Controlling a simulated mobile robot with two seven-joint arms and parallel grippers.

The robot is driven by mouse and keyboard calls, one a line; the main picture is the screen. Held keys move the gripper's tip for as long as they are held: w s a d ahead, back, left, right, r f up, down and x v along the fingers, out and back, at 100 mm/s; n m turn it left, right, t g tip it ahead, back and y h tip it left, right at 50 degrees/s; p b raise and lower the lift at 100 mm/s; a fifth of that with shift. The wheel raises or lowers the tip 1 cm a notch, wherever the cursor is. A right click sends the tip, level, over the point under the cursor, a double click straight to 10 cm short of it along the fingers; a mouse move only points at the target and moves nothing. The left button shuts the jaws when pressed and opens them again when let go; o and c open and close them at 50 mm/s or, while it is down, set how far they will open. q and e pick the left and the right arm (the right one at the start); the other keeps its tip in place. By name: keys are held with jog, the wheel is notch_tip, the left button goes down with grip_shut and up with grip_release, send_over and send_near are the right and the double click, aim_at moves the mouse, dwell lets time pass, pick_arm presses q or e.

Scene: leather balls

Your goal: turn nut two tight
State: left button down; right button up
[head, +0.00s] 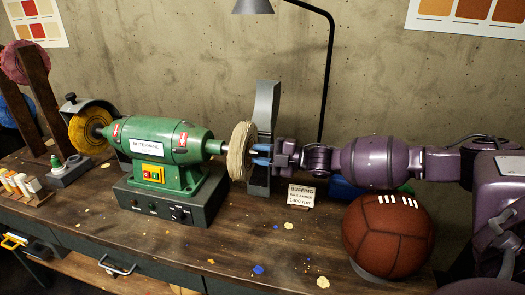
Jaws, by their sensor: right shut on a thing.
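The green buffing machine (160,145) stands on the workbench, with a yellow wheel (88,130) on its left shaft end and a cream wheel (241,151) on its right shaft end. My right gripper (261,155) reaches in from the right. Its blue fingers are shut at the middle of the cream wheel's outer face, where the shaft ends. Nut two is hidden between the fingers, so I cannot see its thread or how it sits against the wheel. My left gripper is not in view.
A brown leather ball (388,235) sits at the bench's right, below my right arm. A small buffing sign (301,196) stands nearby. A grey upright guard (264,110) is behind the wheel. Small bottles (24,186) stand at left. The bench front is mostly clear apart from scraps.

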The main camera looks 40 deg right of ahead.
jog(key=shift+r+m+p, duration=0.25)
jog(key=shift+m+p, duration=0.2)
jog(key=shift+m, duration=0.55)
jog(key=m+p, duration=0.2)
jog(key=m, duration=0.2)
jog(key=shift+d, duration=0.1)
pick_arm(q)
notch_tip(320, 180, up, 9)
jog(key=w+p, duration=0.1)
jog(key=p, duration=0.3)
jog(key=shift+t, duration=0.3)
pick_arm(e)
jog(key=m, duration=0.8)
jog(key=shift+w+d, duration=0.15)
jog(key=shift+w, duration=0.05)
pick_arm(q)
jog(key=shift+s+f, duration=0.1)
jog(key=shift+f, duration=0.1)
pick_arm(e)
jog(key=shift+f, duration=0.1)
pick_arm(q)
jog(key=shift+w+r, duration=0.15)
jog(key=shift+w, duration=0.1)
pick_arm(e)
jog(key=o, duration=0.9)
